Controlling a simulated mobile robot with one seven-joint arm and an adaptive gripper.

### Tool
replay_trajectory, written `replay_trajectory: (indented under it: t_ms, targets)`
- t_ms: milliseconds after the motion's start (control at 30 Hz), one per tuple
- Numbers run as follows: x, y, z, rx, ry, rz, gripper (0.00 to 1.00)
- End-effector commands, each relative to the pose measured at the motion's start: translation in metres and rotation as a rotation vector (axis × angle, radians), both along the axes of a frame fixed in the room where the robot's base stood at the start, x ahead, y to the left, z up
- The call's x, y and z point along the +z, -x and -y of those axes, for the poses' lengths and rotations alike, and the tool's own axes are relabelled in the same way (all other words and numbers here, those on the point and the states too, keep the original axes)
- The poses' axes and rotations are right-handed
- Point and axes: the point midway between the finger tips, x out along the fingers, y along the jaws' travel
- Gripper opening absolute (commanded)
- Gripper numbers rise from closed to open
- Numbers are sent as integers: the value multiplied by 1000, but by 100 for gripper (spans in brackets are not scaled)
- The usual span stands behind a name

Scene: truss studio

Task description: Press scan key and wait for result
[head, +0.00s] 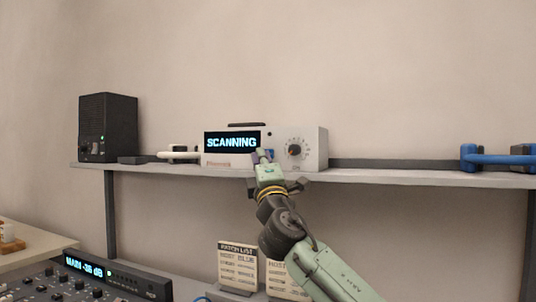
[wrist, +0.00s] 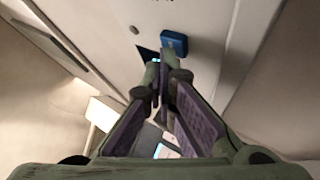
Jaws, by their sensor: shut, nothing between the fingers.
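A white scanner unit (head: 312,148) stands on the shelf, with a dark display (head: 232,141) reading "SCANNING" and a round dial (head: 294,147) at its right. A blue key (head: 269,154) shows low on its front, between display and dial; the wrist view shows the blue key (wrist: 174,43) too. My gripper (head: 262,156) is at the unit's front beside the blue key. In the wrist view my gripper's fingertips (wrist: 163,62) are together, empty, just below the blue key. I cannot tell whether they touch the panel.
A black speaker box (head: 108,127) stands on the shelf (head: 400,177) at the left. Blue cable gear (head: 490,157) lies at the right. Below are a mixer (head: 70,285) with a lit display and two text cards, including a patch list card (head: 238,267).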

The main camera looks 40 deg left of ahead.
Motion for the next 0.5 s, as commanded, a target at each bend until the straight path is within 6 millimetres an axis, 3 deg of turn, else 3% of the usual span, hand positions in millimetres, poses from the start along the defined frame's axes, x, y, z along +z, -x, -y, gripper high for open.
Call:
replay_trajectory:
  t_ms: [500]
  targets:
    - [-1,6,2,-1,0,0,0]
